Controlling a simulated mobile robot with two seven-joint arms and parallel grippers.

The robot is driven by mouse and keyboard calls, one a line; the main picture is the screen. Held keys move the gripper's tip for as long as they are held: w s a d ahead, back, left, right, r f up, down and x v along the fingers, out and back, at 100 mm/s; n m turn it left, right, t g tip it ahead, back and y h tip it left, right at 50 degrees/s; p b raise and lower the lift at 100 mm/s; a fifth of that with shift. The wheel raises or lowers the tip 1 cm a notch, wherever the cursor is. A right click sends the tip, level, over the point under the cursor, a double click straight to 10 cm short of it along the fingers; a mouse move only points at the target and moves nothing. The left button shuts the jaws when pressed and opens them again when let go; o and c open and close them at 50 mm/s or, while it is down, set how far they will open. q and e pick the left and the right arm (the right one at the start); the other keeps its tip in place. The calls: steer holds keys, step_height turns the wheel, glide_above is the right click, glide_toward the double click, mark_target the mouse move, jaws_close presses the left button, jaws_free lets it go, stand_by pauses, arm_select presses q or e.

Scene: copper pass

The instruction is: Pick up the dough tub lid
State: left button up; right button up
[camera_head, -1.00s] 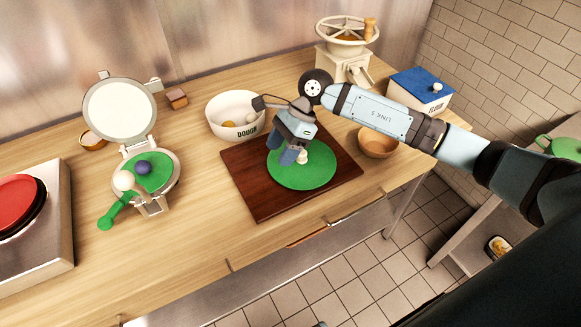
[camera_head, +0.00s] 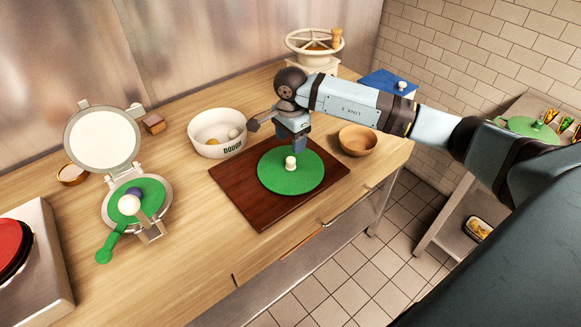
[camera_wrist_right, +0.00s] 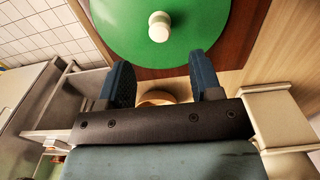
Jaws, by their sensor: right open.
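The dough tub lid is a round green disc (camera_head: 275,178) with a pale knob (camera_head: 290,163) at its centre, lying on a dark brown board. My right gripper (camera_head: 292,149) is open and empty, over the far side of the lid and apart from the knob. In the right wrist view the lid (camera_wrist_right: 205,30) fills the top, with the knob (camera_wrist_right: 159,27) beyond and between the two spread blue fingertips (camera_wrist_right: 162,70). The white dough tub (camera_head: 207,147), marked DOUGH, stands uncovered at the board's back left with pale balls inside. My left gripper is not in view.
The brown board (camera_head: 262,215) lies near the counter's front edge. A wooden bowl (camera_head: 358,142) stands right of it. A grinder (camera_head: 315,50) and a blue-lidded box (camera_head: 388,83) stand behind. An open press with a green plate (camera_head: 151,190) is at the left.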

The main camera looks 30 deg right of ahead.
mark_target(291, 159)
step_height(291, 159, down, 3)
steer(key=shift+a+r, duration=0.1)
step_height(291, 159, down, 4)
steer(key=shift+f+p, duration=0.1)
steer(key=shift+p, duration=0.8)
steer(key=shift+f, duration=0.55)
steer(key=c, duration=1)
